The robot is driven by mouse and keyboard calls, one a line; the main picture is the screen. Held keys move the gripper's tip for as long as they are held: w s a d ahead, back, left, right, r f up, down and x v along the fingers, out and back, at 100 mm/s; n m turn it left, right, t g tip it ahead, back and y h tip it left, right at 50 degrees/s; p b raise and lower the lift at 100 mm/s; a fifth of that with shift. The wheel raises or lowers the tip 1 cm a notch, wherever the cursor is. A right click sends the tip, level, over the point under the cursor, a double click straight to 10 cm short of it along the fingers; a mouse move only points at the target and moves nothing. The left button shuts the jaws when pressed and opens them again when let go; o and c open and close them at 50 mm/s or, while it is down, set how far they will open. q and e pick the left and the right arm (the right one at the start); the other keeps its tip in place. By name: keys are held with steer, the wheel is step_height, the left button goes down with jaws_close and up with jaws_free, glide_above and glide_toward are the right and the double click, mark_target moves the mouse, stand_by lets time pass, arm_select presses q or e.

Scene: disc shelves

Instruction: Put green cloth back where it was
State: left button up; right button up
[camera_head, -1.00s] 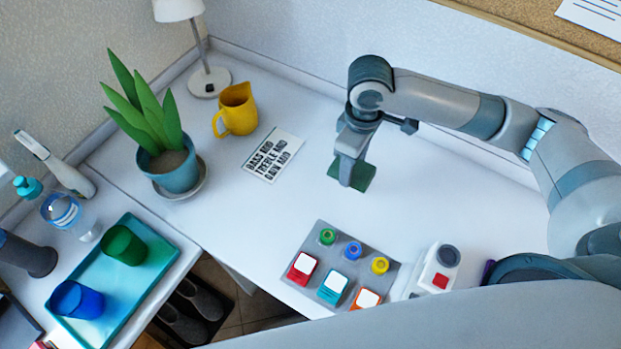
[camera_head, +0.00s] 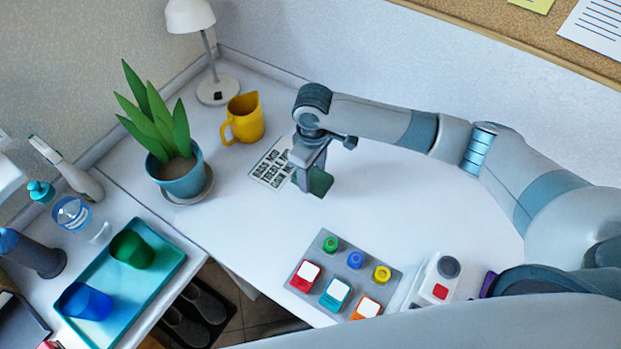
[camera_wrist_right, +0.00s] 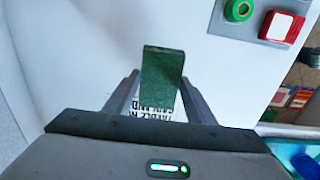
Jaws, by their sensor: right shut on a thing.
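The green cloth (camera_head: 321,182) is a small dark green square under my right gripper (camera_head: 308,180). In the right wrist view the green cloth (camera_wrist_right: 161,78) stands between the two fingers of my right gripper (camera_wrist_right: 160,88), which is shut on it. The gripper and cloth are beside a white card with black lettering (camera_head: 270,165) and partly cover its right edge. Part of the lettering also shows behind the cloth in the right wrist view. I cannot tell whether the cloth touches the table. My left gripper is not in view.
A panel with coloured buttons (camera_head: 322,265) lies at the table's front. A yellow jug (camera_head: 244,119), a potted plant (camera_head: 183,180) and a lamp (camera_head: 217,90) stand at the back left. A teal tray (camera_head: 165,262) with cups is at left. The table (camera_head: 420,205) right of the gripper is clear.

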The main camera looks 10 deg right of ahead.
mark_target(311, 175)
steer(key=shift+w+a+f, duration=0.2)
steer(key=shift+a, duration=0.05)
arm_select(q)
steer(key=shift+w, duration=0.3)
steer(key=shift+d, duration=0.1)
arm_select(e)
steer(key=shift+f+p, duration=0.5)
steer(key=shift+f, duration=1.05)
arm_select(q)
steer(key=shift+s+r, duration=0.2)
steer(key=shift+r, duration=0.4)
arm_select(e)
steer(key=shift+f, duration=0.45)
steer(key=shift+f, duration=0.15)
steer(key=o, duration=1)
